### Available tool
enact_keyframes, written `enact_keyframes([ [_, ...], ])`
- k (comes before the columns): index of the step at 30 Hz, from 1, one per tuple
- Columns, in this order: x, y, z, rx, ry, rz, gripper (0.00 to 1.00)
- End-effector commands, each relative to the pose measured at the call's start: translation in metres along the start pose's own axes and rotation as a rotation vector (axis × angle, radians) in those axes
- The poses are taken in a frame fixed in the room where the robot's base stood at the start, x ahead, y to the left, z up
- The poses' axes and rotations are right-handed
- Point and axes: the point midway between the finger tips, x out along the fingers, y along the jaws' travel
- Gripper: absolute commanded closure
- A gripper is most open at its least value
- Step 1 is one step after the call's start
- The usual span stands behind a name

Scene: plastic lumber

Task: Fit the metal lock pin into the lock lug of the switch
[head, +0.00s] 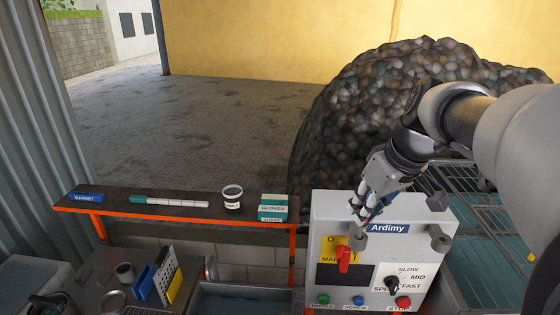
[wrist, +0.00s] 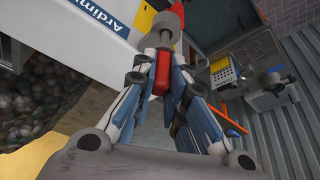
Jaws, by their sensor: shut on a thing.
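My gripper (head: 362,208) is above the top left part of the light grey control box (head: 325,215). It is shut on a red piece (wrist: 162,76), which I take to be the grip of the metal lock pin. A grey rod runs from it to a wider grey cylindrical part (wrist: 168,20). This grey part also shows in the head view (head: 360,229), just above the yellow switch plate (head: 327,246). I cannot tell whether it belongs to the pin or is the lock lug. The switch has a red handle (head: 343,259).
The box carries a black speed knob (head: 392,285) and a red button (head: 403,302). Grey fittings (head: 440,239) stand out at its right.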

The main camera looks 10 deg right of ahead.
Motion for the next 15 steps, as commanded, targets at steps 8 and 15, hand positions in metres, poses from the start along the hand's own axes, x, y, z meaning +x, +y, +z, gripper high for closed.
enact_keyframes([
  [8, 0.015, 0.000, 0.006, 0.000, 0.000, 0.000, 1.00],
  [15, 0.025, 0.000, 0.010, 0.000, 0.000, 0.000, 1.00],
])
